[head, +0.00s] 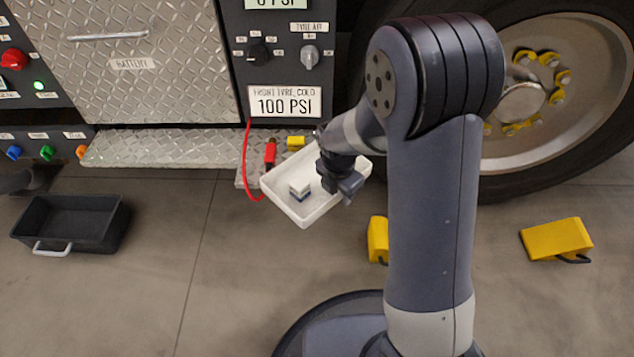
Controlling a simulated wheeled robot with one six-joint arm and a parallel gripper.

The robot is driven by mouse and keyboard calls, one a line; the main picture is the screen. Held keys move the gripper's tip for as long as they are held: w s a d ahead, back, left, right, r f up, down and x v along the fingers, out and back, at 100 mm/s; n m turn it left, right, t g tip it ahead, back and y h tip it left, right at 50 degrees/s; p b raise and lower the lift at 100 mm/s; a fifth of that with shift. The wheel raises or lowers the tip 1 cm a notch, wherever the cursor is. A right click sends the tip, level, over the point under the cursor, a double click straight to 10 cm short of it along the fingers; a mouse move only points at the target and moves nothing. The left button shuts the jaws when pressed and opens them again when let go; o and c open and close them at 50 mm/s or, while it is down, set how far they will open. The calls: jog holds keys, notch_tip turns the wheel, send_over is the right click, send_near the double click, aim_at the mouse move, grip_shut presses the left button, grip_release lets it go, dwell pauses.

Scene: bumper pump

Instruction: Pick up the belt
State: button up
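I cannot make out a thing that is clearly a belt. A small white block with a dark blue lower part (300,190) lies in a white tray (305,218); it is too small to tell what it is. My gripper (341,190) is over the right part of the tray, to the right of the block and apart from it in the picture. The gripper is small and dark here, and whether its fingers are open or shut does not show. My arm hides what is behind it.
A red hose with a red fitting (270,154) and a yellow piece (296,142) are by the tray's far edge. A diamond-plate step (160,147) runs left. A black bin (70,225), yellow chocks (557,240) (378,240) and a large wheel (560,100) stand around. The left-centre floor is clear.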

grip_shut()
jog(key=shift+r, duration=0.1)
dwell(0.5)
